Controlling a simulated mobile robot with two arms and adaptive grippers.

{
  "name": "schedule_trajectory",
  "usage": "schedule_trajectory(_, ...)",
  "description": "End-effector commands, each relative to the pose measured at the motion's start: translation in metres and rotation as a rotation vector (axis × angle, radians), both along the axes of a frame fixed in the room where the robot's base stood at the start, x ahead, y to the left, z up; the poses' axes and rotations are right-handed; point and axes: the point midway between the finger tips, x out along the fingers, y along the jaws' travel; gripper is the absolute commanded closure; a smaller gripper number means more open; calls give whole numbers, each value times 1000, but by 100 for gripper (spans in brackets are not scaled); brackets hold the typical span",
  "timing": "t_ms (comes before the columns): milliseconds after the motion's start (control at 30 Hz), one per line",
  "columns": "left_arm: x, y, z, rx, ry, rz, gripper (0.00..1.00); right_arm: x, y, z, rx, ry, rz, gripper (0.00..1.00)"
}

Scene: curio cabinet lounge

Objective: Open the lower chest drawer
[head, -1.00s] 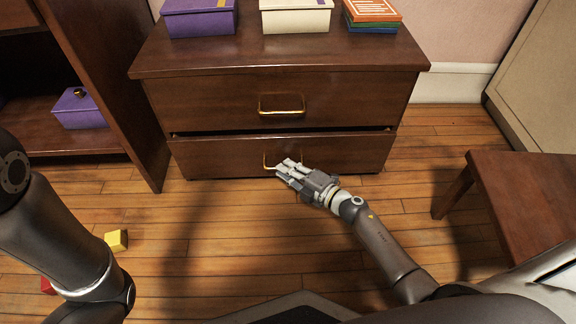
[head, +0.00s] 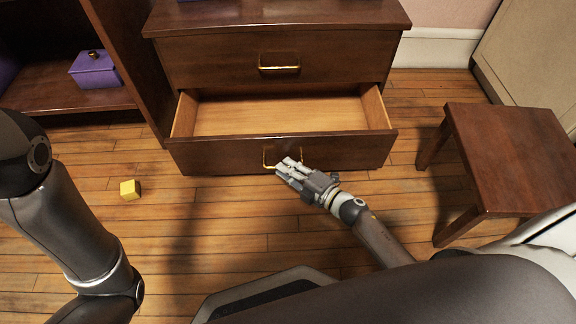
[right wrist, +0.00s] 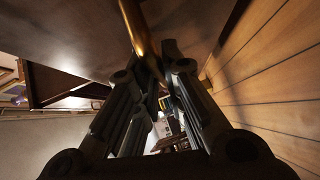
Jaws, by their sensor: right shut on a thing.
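The chest (head: 190,62) stands ahead with two drawers. Its lower drawer (head: 215,155) is pulled well out, and its pale wooden inside (head: 280,116) shows empty. The upper drawer (head: 215,62) is shut, with a brass handle (head: 279,68). My right gripper (head: 282,166) is shut on the brass handle (head: 267,158) of the lower drawer. In the right wrist view the handle (right wrist: 139,32) runs down between the fingers (right wrist: 158,62). My left arm is at the left edge of the head view; its gripper is not in view.
A yellow cube (head: 130,189) lies on the floor at left. A purple box (head: 95,69) sits on a shelf (head: 50,92) of the cabinet left of the chest. A wooden stool or small table (head: 510,150) stands at right. Floor in front of the drawer is clear.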

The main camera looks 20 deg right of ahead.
Motion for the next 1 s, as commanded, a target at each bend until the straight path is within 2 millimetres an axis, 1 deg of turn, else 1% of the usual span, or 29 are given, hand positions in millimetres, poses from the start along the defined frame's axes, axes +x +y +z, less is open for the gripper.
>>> schedule_trajectory(200,-1,0,0,0,-2,0,100,0,-1,-1,-1,2,-2,100)
schedule_trajectory(233,-1,0,0,0,-3,0,100,0,-1,-1,-2,2,-3,87)
schedule_trajectory(367,-3,0,0,0,-7,-1,100,0,-1,-1,-1,1,-2,70)
schedule_trajectory(400,-3,0,0,0,-7,-1,100,0,-1,-1,-1,1,-2,68)
schedule_trajectory(667,-5,1,1,1,-13,0,100,0,-1,0,0,1,-1,68)
schedule_trajectory(767,-5,1,1,0,-13,1,100,-4,-3,0,-1,2,-1,68)
schedule_trajectory(867,-5,1,1,0,-11,0,100,-14,-8,1,-2,3,-1,68)
schedule_trajectory(1000,-4,1,1,0,-10,0,100,-38,-22,4,-3,4,0,68)
